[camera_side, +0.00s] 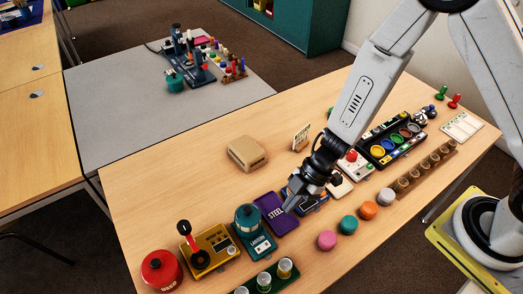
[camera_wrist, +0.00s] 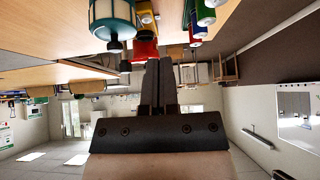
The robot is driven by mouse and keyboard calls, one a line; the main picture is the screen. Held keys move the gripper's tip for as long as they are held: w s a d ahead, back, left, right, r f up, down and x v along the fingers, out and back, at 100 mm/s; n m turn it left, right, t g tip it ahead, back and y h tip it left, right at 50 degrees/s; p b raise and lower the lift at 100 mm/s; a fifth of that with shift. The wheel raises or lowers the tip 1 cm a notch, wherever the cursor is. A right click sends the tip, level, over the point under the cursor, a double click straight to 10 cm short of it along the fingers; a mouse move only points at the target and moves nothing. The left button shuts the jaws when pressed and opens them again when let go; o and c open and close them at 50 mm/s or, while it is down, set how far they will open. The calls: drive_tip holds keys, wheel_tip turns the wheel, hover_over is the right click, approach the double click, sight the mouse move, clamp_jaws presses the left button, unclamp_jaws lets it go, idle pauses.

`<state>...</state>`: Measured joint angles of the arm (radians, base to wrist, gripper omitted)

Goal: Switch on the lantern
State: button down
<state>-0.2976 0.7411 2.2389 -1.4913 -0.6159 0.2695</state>
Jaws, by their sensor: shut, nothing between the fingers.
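The lantern (camera_side: 247,218) is teal with a pale body and stands on a labelled teal base near the front of the wooden table, between the yellow lever box and the purple STEEL pad. In the wrist view the lantern (camera_wrist: 112,14) shows upside down at the top left, with a dark round knob (camera_wrist: 114,46) by it. I cannot tell whether it is lit. My gripper (camera_side: 290,207) is shut and empty, just right of the purple pad and apart from the lantern. In the wrist view its fingers (camera_wrist: 158,62) are together, pointing at the tabletop items.
The yellow lever box (camera_side: 208,250) and red button (camera_side: 161,268) stand left of the lantern. The purple STEEL pad (camera_side: 271,212) lies between lantern and gripper.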

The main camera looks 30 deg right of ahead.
drive_tip(key=shift+x, duration=1.3)
hover_over(265, 246)
drive_tip(key=d, duration=0.1)
wheel_tip(265, 246, down, 7)
drive_tip(key=shift+d+f, duration=0.1)
drive_tip(key=shift+d, duration=0.05)
drive_tip(key=shift+d+f, duration=0.2)
drive_tip(key=shift+f, duration=1.05)
drive_tip(key=shift+f, duration=0.1)
drive_tip(key=shift+d+f+y, duration=0.15)
drive_tip(key=shift+f+y, duration=0.15)
drive_tip(key=shift+y, duration=0.1)
drive_tip(key=shift+w+r, duration=0.1)
drive_tip(key=shift+r, duration=0.15)
drive_tip(key=shift+r, duration=0.65)
